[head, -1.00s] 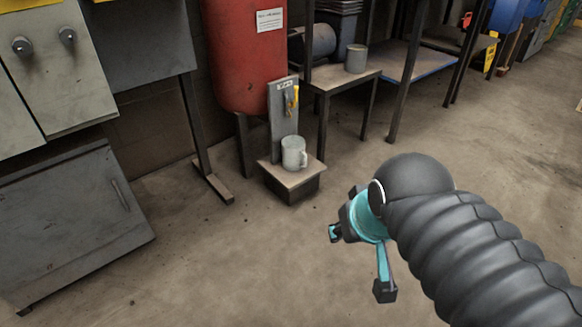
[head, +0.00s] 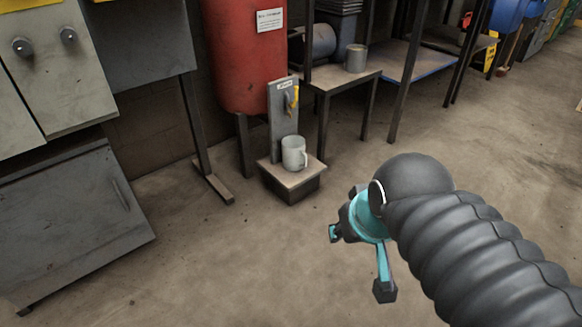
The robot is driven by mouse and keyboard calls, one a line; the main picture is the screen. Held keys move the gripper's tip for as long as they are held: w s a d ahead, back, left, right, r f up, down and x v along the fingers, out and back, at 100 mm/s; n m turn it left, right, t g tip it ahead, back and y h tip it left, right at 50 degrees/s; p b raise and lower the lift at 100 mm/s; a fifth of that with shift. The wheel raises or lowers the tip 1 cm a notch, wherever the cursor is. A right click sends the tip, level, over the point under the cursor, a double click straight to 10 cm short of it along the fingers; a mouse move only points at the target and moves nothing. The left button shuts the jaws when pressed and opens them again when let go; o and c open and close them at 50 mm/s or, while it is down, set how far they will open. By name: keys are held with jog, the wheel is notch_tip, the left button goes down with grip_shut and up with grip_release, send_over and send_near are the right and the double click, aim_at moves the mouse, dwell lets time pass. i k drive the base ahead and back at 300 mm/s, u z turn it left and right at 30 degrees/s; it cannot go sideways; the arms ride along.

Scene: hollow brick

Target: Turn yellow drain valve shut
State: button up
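The yellow drain valve handle (head: 294,96) is small in the head view. It sits on an upright grey panel (head: 284,125) with a small label at its top, in front of a red tank. The handle's exact angle is too small to tell. A light grey mug (head: 293,153) stands below it on a low stand (head: 290,178). My gripper (head: 359,262) is open and empty, with its teal and black fingers spread apart. In the picture it is below and right of the valve, well apart from it, nearer to me.
The red tank (head: 245,55) stands behind the panel. A small table (head: 335,80) with a grey cup (head: 356,58) is to its right. A grey cabinet (head: 70,235) and a dark metal leg with a foot (head: 218,188) are at left. The floor (head: 235,265) between is clear.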

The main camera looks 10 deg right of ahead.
aim_at(296, 97)
jog(key=u, duration=0.3)
jog(key=i, duration=0.95)
jog(key=z, duration=0.5)
